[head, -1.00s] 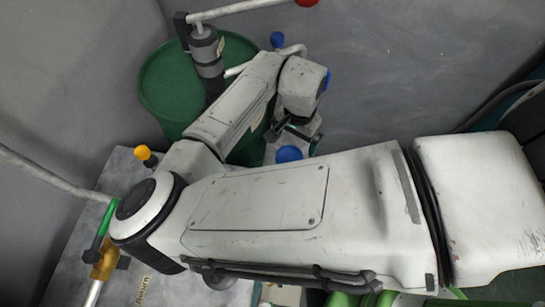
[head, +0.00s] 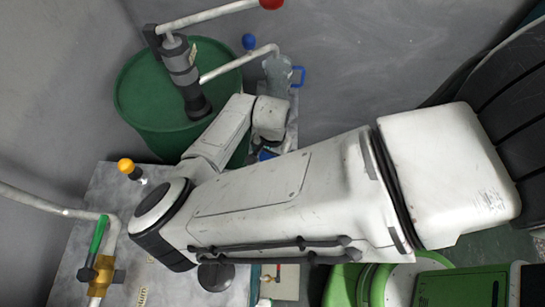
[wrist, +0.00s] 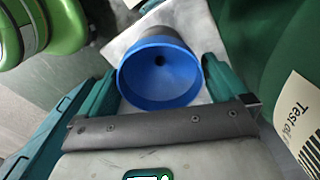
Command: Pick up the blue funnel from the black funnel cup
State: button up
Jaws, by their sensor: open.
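The blue funnel (wrist: 160,75) is seen from above in the wrist view, its wide mouth facing my camera. A dark grey rim, likely the black funnel cup (wrist: 184,39), shows just behind the funnel's far edge; the rest of it is hidden under the funnel. My gripper (wrist: 158,68) is open, with one teal finger on each side of the funnel. I cannot tell whether the fingers touch it. In the head view only a small piece of the blue funnel (head: 267,155) shows beside my arm, and my gripper is mostly hidden.
A green drum (head: 150,95) stands close by, and its "Test oil" label (wrist: 300,125) is at the right of the wrist view. A grey pump with a red-knobbed lever (head: 180,60) stands over the drum. Bright green containers (wrist: 40,30) are at upper left.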

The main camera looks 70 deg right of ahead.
jog(key=shift+f, duration=0.35)
jog(key=shift+c, duration=0.2)
jog(key=c, duration=0.8)
jog(key=shift+o, duration=0.2)
jog(key=shift+r, duration=0.15)
